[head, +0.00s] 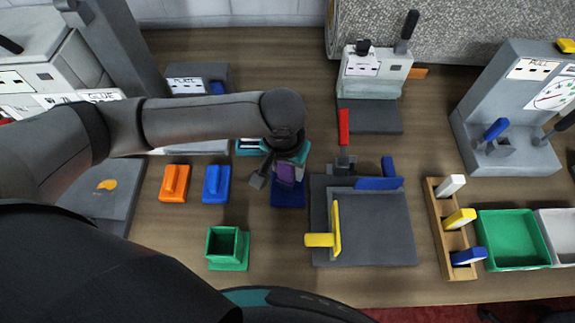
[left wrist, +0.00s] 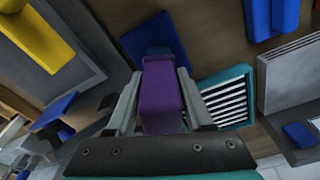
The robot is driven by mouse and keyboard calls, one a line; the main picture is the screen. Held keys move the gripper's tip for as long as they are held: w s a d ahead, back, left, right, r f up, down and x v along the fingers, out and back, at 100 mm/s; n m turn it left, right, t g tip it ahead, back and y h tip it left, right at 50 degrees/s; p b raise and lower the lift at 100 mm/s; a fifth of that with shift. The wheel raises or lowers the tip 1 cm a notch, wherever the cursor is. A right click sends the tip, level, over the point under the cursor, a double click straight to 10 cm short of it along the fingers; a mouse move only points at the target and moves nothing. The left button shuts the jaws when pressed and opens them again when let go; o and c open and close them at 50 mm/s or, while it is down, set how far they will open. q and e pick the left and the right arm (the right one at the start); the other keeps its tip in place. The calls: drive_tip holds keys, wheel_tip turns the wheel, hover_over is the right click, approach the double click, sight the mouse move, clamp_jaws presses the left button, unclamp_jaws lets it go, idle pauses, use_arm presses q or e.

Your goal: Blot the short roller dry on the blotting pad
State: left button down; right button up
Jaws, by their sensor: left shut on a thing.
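My left gripper (head: 279,176) is shut on a purple block (head: 287,174), left of the grey board. The left wrist view shows the same purple block (left wrist: 162,96) between the two fingers. A blue piece (head: 288,195) lies directly beyond its far end; I cannot tell whether they touch. A teal frame with pale ribs (left wrist: 231,100) lies beside the gripper and is partly covered by my arm in the head view. No piece is clearly marked as the short roller or the blotting pad. My right gripper is not in view.
An orange block (head: 174,183), a blue handled block (head: 216,184) and an open green box (head: 228,247) stand left of the gripper. A grey board (head: 375,235) with yellow and blue pieces lies to the right. Farther right are a wooden rack (head: 440,235) and a green tray (head: 512,238).

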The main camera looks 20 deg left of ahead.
use_arm(q)
drive_tip(key=shift+s+f+p, duration=0.15)
drive_tip(key=shift+p, duration=0.35)
idle(1.5)
wheel_tip(320, 180, up, 7)
drive_tip(key=p, duration=0.9)
drive_tip(key=shift+r, duration=0.2)
drive_tip(key=shift+f, duration=0.1)
drive_tip(key=shift+w, duration=0.2)
